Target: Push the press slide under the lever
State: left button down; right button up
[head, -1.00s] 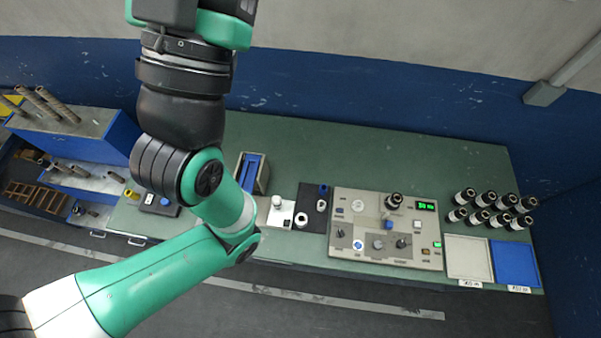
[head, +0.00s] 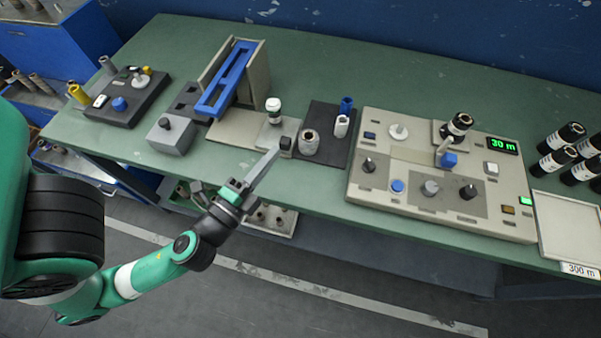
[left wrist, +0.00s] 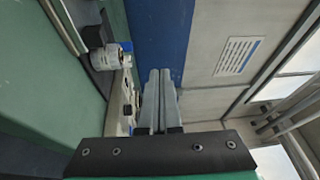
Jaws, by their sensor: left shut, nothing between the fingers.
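The press slide (head: 268,133) is a light plate with a white-topped post and a black block (head: 286,143) at its front right. It sits at the right end of a beige track (head: 232,128). The blue lever (head: 226,80) is mounted on a grey upright frame at the left of the slide and is tilted. My left gripper (head: 272,156) is shut and empty, its tips close to the black block in the head view; contact cannot be told. In the left wrist view its closed fingers (left wrist: 160,100) point ahead. My right gripper is not in view.
A black mat (head: 328,125) with a grey ring-shaped roll (head: 309,142) lies right of the slide. The control panel (head: 440,180) stands further right, reading 30 m. A grey box (head: 172,136) with a black knob is at the left.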

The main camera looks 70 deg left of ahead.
pick_arm(q)
jog(key=shift+g+h, duration=0.3)
jog(key=shift+g, duration=0.1)
jog(key=f+b, duration=0.1)
jog(key=f, duration=0.1)
jog(key=s+f+b, duration=0.1)
jog(key=f, duration=0.2)
jog(key=s+f+b, duration=0.1)
jog(key=f, duration=0.2)
jog(key=shift+s+a+f, duration=0.1)
jog(key=shift+a+f, duration=0.05)
jog(key=shift+f, duration=0.15)
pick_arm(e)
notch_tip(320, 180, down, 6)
pick_arm(q)
jog(key=shift+r, duration=0.2)
jog(key=p+x, duration=0.4)
jog(key=x, duration=0.5)
jog(key=shift+w+a+r, duration=0.1)
jog(key=shift+w+a, duration=0.05)
jog(key=shift+w, duration=0.05)
jog(key=shift+w+a+p, duration=0.2)
jog(key=shift+w+p, duration=0.1)
jog(key=shift+w, duration=0.05)
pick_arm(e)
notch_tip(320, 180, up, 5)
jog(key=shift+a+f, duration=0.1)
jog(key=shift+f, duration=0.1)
